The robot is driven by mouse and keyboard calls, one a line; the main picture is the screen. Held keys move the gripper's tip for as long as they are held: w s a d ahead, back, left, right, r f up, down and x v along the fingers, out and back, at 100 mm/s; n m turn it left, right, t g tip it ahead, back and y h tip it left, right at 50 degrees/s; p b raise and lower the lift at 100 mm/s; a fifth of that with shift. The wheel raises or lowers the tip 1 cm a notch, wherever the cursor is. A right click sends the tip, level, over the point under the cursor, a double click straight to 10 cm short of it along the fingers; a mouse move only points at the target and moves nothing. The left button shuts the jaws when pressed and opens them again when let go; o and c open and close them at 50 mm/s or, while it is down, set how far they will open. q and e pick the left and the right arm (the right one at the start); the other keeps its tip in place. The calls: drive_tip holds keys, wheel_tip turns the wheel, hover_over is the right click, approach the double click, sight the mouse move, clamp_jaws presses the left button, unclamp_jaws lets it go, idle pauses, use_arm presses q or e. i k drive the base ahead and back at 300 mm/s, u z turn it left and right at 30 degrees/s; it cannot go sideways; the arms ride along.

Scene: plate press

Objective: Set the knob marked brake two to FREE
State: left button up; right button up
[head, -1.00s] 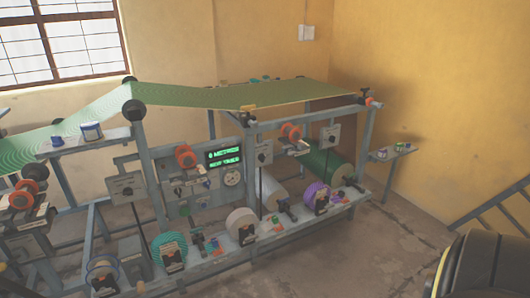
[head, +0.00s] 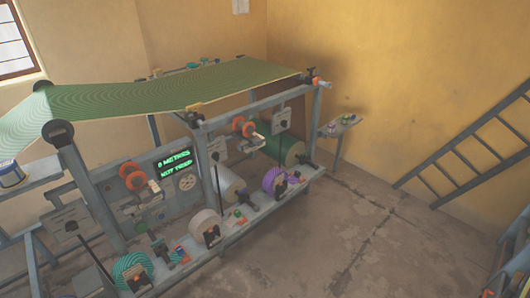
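A long grey machine frame carries several small grey plates with dark knobs. One plate (head: 283,120) is at the right end, one (head: 216,152) is near the middle post, and one (head: 68,222) is at the lower left. Their lettering is too small to read, so I cannot tell which is brake two or how its knob is set. Neither of my grippers shows in the head view.
A green patterned web (head: 130,95) runs over the frame top. A lit green display (head: 173,163) and a dial sit on the left panel. Spools, including a purple one (head: 274,181), line the lower shelf. Floor (head: 350,235) is clear on the right; a ladder-like rack (head: 475,150) leans there.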

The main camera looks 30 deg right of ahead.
sight(215, 156)
drive_tip(key=z, duration=0.15)
drive_tip(key=i, duration=1.05)
drive_tip(key=u, duration=0.5)
